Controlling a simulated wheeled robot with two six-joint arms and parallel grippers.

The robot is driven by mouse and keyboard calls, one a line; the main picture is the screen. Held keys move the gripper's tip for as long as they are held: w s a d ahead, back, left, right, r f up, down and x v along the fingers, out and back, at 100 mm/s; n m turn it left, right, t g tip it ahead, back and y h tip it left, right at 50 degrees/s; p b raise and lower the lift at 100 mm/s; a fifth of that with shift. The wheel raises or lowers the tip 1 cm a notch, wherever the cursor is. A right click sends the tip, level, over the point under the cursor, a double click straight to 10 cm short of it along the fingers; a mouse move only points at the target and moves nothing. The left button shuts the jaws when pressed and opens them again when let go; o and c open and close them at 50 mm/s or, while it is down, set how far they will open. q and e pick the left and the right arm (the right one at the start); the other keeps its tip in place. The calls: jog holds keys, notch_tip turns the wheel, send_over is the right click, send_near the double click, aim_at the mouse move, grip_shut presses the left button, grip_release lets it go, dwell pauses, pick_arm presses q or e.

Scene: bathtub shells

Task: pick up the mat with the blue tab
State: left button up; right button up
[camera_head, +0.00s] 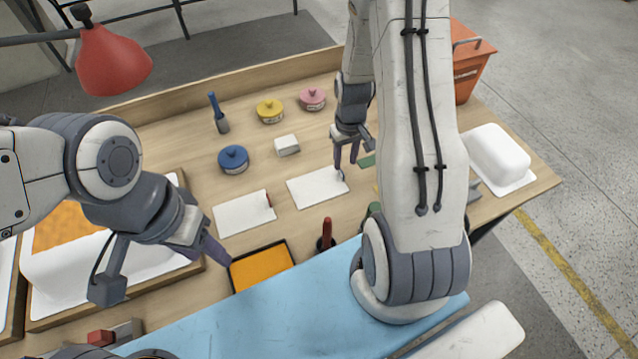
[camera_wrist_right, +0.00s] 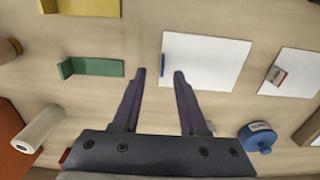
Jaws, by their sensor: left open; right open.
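The mat with the blue tab is a white rectangle (camera_head: 317,189) lying flat on the table in the head view. In the right wrist view its blue tab (camera_wrist_right: 162,66) stands at the mat's left edge. My right gripper (camera_head: 345,163) is open and empty over that edge. In the right wrist view its fingertips (camera_wrist_right: 160,73) appear on either side of the tab; I cannot tell how far above the table they are. A similar white mat with a red tab (camera_head: 243,213) lies to the left. My left gripper (camera_head: 217,250) is open and empty near an orange-filled black tray.
The black tray (camera_head: 262,267) stands at the front. A blue pot (camera_head: 233,159), white block (camera_head: 287,145) and red-handled tool (camera_head: 327,234) stand nearby. My right arm hides part of the table.

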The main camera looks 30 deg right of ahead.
aim_at(342, 172)
jog(key=f+p, duration=0.1)
jog(key=f, duration=0.4)
jog(key=shift+a, duration=0.2)
grip_shut()
